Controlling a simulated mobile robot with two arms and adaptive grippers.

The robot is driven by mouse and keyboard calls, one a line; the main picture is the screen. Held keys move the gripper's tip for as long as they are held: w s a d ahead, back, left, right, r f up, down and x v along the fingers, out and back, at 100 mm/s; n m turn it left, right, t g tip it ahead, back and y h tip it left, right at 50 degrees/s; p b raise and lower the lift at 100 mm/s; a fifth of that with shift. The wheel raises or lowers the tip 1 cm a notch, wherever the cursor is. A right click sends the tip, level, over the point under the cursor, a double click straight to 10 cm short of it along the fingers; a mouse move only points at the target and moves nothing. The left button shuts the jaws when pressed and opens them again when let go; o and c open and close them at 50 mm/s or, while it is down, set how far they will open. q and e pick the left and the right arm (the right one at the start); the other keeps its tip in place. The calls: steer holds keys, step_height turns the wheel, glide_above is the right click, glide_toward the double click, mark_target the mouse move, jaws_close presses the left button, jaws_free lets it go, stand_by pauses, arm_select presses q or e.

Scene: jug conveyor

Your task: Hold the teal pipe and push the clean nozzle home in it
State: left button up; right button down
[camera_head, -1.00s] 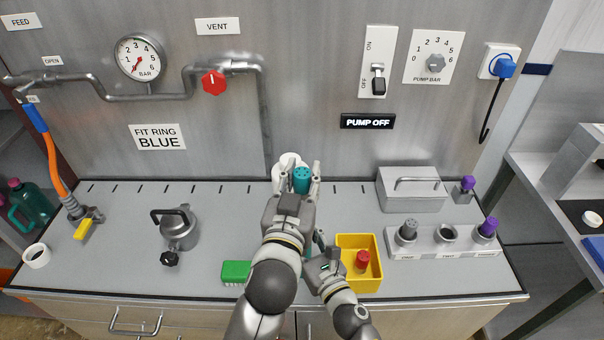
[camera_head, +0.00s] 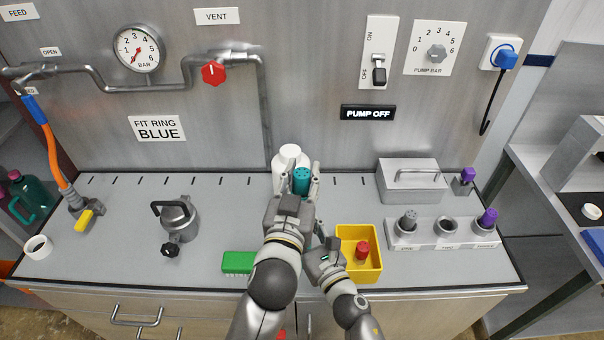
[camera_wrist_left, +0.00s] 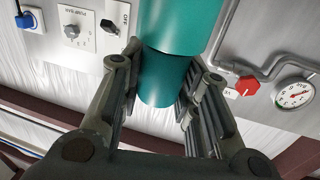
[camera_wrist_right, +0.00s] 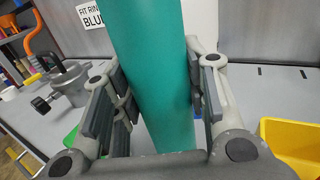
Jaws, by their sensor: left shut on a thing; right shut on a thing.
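My left gripper (camera_head: 301,186) is shut on the teal nozzle (camera_head: 302,177), whose round top with dark holes faces up. In the left wrist view the nozzle (camera_wrist_left: 163,82) sits between the fingers. It meets the slightly wider teal pipe (camera_wrist_left: 184,22) end to end at a visible seam, roughly in line. How deep the nozzle sits in the pipe is hidden. My right gripper (camera_head: 322,248) is lower and is shut on the teal pipe; the right wrist view shows the pipe (camera_wrist_right: 152,75) between its fingers. In the head view the grippers hide most of the pipe.
A white bottle (camera_head: 289,154) stands just behind the nozzle. A yellow bin (camera_head: 371,267) with a red piece is right of my right gripper; a green brush (camera_head: 238,262) lies left. A rack (camera_head: 420,242) with grey and purple nozzles stands right. The left counter has free room.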

mark_target(301, 189)
arm_select(q)
steer(key=shift+f, duration=0.7)
arm_select(e)
steer(key=shift+s+f, duration=0.1)
steer(key=shift+f, duration=0.3)
arm_select(q)
steer(key=o, duration=1.2)
steer(key=shift+f, duration=0.1)
steer(key=shift+c, duration=0.2)
steer(key=s+a, duration=0.1)
steer(key=s, duration=0.6)
steer(key=shift+s+a, duration=0.2)
steer(key=shift+s, duration=0.1)
arm_select(e)
steer(key=c, duration=1.2)
jaws_free()
steer(key=shift+r, duration=0.15)
arm_select(q)
steer(key=shift+w, duration=0.15)
arm_select(e)
steer(key=o, duration=0.4)
steer(key=shift+r, duration=0.1)
